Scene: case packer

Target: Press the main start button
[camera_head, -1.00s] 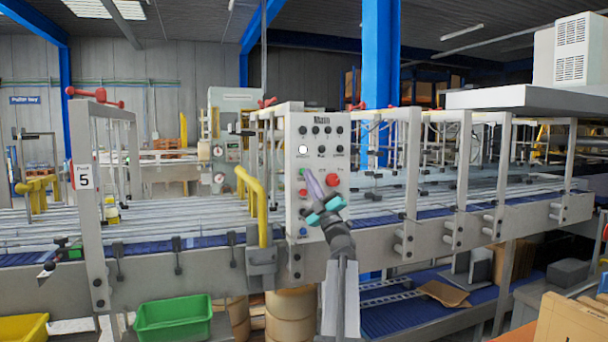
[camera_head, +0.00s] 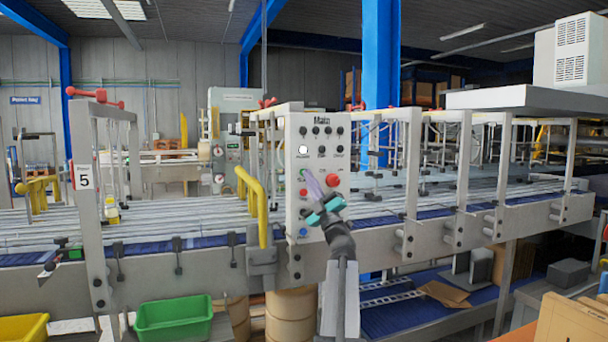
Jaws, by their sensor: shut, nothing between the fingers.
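The control panel (camera_head: 318,136) is a pale upright box labelled "Main", standing in front of the conveyor. It has a row of dark knobs at the top, a lit white button (camera_head: 303,149) at the left, and a large red button (camera_head: 332,180) below. Smaller buttons line its left side: a red one (camera_head: 303,193) and a blue one (camera_head: 303,232).
A yellow bent rail (camera_head: 258,205) stands just left of the panel. The conveyor (camera_head: 180,222) runs across the view with upright posts. A green bin (camera_head: 174,318) and a yellow bin (camera_head: 24,328) sit low at the left. A cardboard box (camera_head: 572,322) is at the lower right.

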